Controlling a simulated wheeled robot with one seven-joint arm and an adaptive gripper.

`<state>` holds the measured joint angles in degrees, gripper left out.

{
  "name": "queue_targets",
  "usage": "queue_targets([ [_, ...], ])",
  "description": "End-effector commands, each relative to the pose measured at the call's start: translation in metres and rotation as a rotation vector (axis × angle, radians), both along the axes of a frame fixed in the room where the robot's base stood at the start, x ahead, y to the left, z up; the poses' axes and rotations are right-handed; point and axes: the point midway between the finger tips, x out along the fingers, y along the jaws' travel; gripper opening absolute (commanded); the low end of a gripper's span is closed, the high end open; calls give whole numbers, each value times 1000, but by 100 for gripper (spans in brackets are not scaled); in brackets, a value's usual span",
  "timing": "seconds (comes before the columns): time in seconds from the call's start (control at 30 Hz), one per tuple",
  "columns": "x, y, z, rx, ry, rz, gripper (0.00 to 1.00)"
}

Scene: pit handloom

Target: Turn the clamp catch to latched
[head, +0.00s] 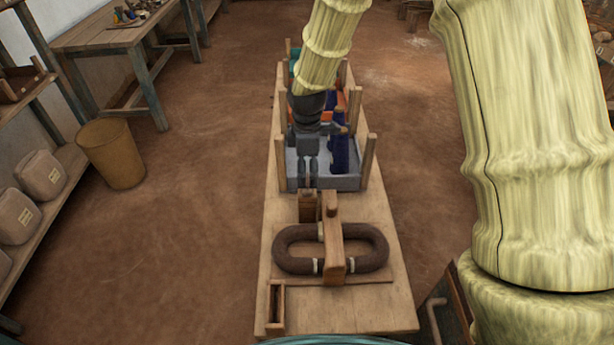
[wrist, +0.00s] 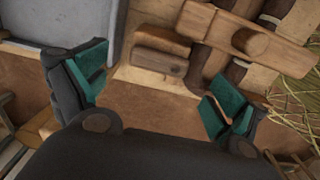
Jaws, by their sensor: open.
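A wooden clamp bar (head: 334,262) lies lengthwise across a dark brown oval ring (head: 290,238) on the wooden board (head: 390,313). A small wooden block (head: 308,208) stands beside the bar's far end. In the wrist view the bar (wrist: 206,28) carries a round peg (wrist: 250,41), and the block (wrist: 160,63) lies to its left. I cannot tell which of these parts is the catch or how it is set. My gripper (head: 308,180) is above the far side of the block. In the wrist view (wrist: 155,88) its teal-padded fingers are apart with nothing between them.
Behind the block stands a grey tray (head: 350,184) with dark blue things in it, among upright wooden posts (head: 368,160). A small open wooden box (head: 276,308) sits at the board's near left. A basket (head: 112,155) stands on the floor at left.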

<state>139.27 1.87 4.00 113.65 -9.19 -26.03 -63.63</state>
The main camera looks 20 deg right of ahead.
Motion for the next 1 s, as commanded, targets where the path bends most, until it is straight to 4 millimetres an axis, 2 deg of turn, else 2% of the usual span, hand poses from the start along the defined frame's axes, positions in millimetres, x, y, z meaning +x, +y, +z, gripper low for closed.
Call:
queue_targets([
  [0.2,-1,0,-24,0,3,0,96],
  [0.4,-1,1,-38,0,2,-1,96],
  [0.8,0,0,-42,0,0,0,96],
  [0.87,0,0,-42,0,0,0,87],
  [1.0,0,0,-42,0,0,0,62],
])
